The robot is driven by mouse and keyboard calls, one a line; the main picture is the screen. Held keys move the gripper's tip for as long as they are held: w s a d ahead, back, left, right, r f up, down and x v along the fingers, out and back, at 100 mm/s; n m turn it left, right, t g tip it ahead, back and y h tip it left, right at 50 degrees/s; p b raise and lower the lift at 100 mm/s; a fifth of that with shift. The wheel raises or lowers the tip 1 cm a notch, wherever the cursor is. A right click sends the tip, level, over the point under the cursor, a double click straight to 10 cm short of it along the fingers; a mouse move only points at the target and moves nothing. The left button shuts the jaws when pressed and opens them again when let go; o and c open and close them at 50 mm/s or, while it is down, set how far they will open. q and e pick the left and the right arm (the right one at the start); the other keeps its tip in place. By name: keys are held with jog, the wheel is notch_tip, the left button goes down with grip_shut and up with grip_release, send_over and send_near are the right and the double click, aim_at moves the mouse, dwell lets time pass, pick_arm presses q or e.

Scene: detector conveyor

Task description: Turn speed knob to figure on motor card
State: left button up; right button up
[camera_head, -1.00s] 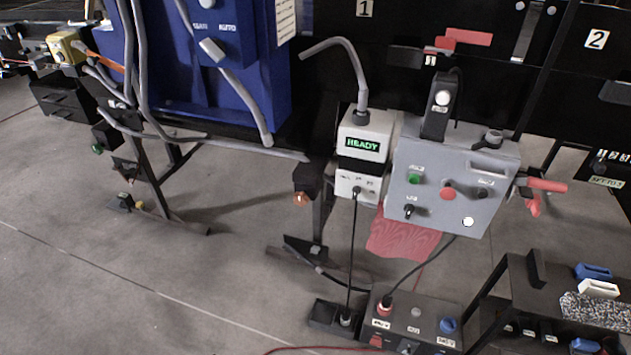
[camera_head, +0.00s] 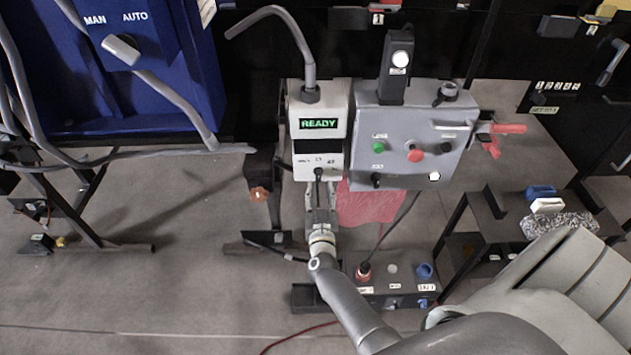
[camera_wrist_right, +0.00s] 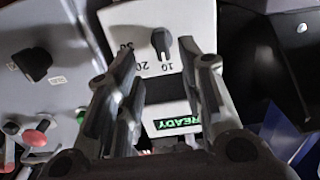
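The speed knob (camera_wrist_right: 160,42) is a small dark pointer knob on the lower face of the white control box (camera_head: 319,110). Numbers 10, 20 and one partly covered by a finger show beside it, upside down in the wrist view. A green READY display (camera_head: 319,124) sits above the knob. My right gripper (camera_wrist_right: 165,65) is open, its two fingers apart with the knob showing between and beyond the tips. In the head view the right gripper (camera_head: 319,190) is just below the box. Contact cannot be told. No motor card is identifiable. My left gripper is out of view.
A grey panel (camera_head: 400,120) with green, red and black controls stands right beside the box. A red cloth (camera_head: 370,203) hangs below. A dark socket box (camera_head: 390,290) with cables is on the floor. A blue cabinet (camera_head: 170,80) stands left.

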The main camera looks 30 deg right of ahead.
aim_at(319, 178)
jog(key=b+x, duration=0.1)
jog(key=x, duration=0.3)
jog(key=shift+w+f+b, duration=0.25)
jog(key=shift+w+b, duration=0.1)
jog(key=shift+b, duration=0.05)
jog(key=shift+w+d+r, duration=0.15)
jog(key=shift+w+d, duration=0.2)
jog(key=shift+w, duration=0.15)
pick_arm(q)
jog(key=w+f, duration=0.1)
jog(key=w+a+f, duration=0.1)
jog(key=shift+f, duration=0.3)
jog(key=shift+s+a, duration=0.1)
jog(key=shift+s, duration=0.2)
pick_arm(e)
grip_shut()
